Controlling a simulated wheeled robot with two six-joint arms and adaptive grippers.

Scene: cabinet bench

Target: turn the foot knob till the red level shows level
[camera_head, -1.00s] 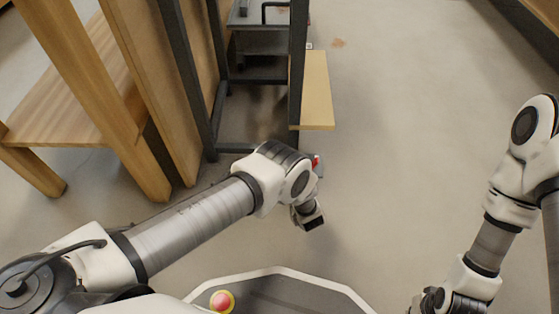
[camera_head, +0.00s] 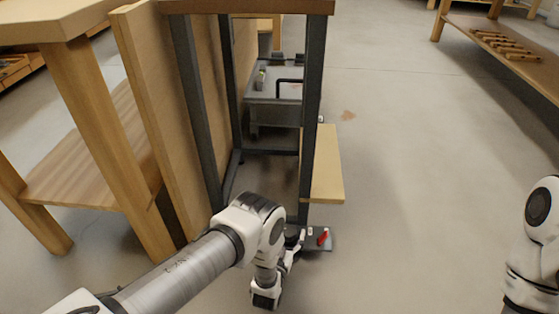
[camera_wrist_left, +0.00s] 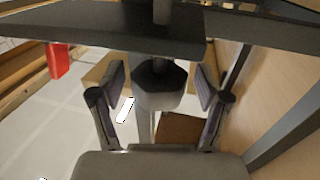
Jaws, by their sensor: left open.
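The dark foot knob (camera_wrist_left: 163,88) is faceted and sits on a stem beneath a dark plate (camera_wrist_left: 100,28) in the left wrist view. My left gripper (camera_wrist_left: 162,78) is open, with one finger on each side of the knob; I cannot tell whether either finger touches it. The red level (camera_head: 323,237) sits on a small dark plate by the foot of the dark frame, and it also shows in the left wrist view (camera_wrist_left: 57,60). Its reading is too small to make out. In the head view my left gripper (camera_head: 291,256) is low beside that plate, partly hidden by its wrist. My right gripper is out of frame.
The dark-legged frame (camera_head: 312,110) stands over the spot, with a pale board (camera_head: 327,170) sticking out at its right. A wooden bench (camera_head: 85,130) is close on the left. Open floor (camera_head: 420,190) lies to the right.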

